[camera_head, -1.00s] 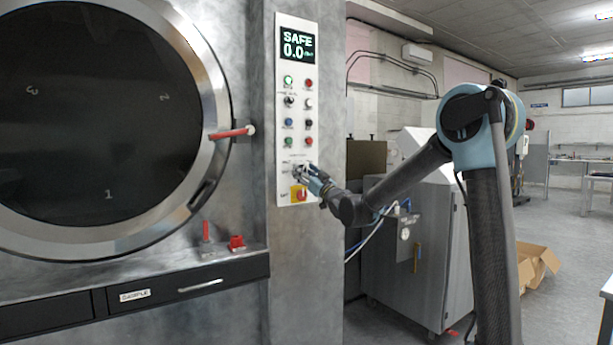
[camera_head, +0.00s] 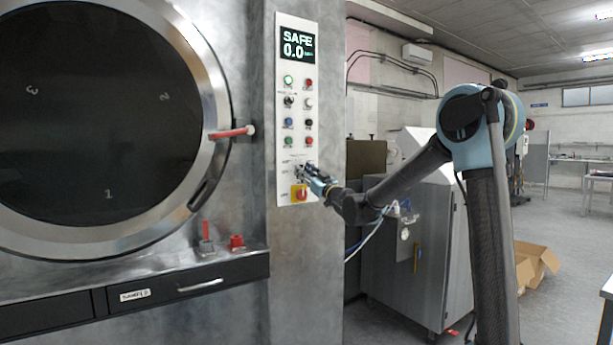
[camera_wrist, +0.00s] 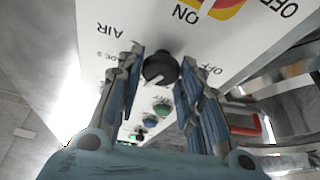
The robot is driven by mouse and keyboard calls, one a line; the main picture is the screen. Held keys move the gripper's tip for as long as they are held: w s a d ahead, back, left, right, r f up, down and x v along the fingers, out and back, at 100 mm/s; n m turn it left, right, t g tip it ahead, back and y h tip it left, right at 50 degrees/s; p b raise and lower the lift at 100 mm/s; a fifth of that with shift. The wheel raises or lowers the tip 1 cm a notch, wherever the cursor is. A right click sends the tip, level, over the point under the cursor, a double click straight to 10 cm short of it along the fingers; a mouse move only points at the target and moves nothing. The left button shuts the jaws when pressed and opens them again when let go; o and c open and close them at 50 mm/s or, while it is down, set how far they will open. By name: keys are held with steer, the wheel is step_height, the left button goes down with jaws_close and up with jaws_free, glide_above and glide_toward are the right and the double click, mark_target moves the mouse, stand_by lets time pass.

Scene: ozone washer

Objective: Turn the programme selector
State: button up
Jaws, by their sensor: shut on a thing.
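The programme selector (camera_wrist: 160,69) is a round black knob with a pale pointer mark on the white control panel. It sits between the fingers in the wrist view, with printed labels such as AIR and OFF around it. My gripper (camera_wrist: 157,82) has one blue-and-grey finger on each side of the knob and is shut on it. In the head view my gripper (camera_head: 304,172) is at the lower part of the panel, and its fingers largely hide the selector.
A red-and-yellow main switch (camera_head: 300,193) lies just below the selector. Rows of coloured buttons (camera_head: 289,122) and a display (camera_head: 297,46) reading SAFE 0.0 are above. The round washer door (camera_head: 215,110) with its red handle (camera_head: 230,133) is at the left.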

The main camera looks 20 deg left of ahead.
steer(key=o, duration=1)
steer(key=shift+d, duration=0.1)
steer(key=v, duration=1.2)
steer(key=shift+f, duration=0.15)
steer(key=shift+w, duration=0.1)
